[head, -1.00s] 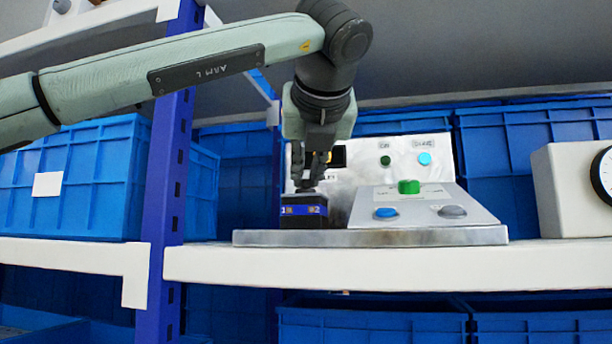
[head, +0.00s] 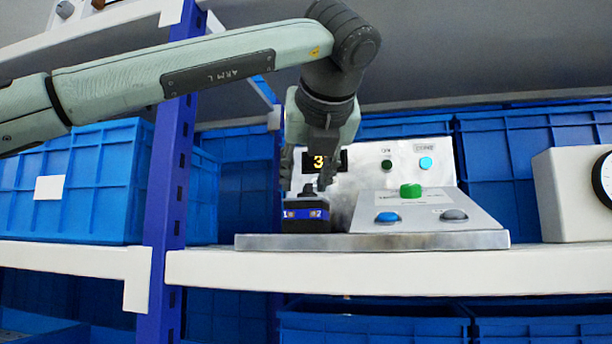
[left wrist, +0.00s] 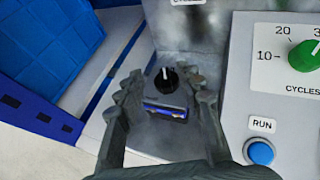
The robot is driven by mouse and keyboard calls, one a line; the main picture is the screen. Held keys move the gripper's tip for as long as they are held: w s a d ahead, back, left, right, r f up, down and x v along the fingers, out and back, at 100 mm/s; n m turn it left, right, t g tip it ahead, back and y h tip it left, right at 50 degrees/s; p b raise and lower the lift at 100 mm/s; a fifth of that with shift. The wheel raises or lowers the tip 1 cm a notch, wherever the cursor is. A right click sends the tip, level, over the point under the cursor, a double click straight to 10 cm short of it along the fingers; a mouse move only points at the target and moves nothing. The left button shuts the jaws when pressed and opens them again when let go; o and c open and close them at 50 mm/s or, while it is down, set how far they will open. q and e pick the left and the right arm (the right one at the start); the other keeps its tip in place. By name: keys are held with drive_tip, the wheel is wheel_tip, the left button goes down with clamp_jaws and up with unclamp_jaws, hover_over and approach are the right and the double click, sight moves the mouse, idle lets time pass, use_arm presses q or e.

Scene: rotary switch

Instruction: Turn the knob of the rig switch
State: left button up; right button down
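The rig switch is a small black box with a blue band (head: 305,213) marked 1 and 2, on the left of a grey base plate (head: 400,241). Its black knob (head: 307,193) is on top. In the left wrist view the knob (left wrist: 166,79) has a white line pointing roughly up the picture. My left gripper (head: 308,182) comes down from above, its fingers apart on either side of the knob. In the left wrist view my left gripper (left wrist: 166,90) shows gaps between both fingers and the knob. My right gripper is not in view.
Right of the switch is a sloped panel with a green knob (head: 411,190), a blue RUN button (head: 387,217) and a grey button (head: 453,214). Behind stands an upright panel with a display (head: 320,161), partly hidden by my gripper. A blue post (head: 168,170) stands left.

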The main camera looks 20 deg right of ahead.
use_arm(q)
drive_tip(key=v, duration=1.2)
drive_tip(key=shift+r, duration=0.1)
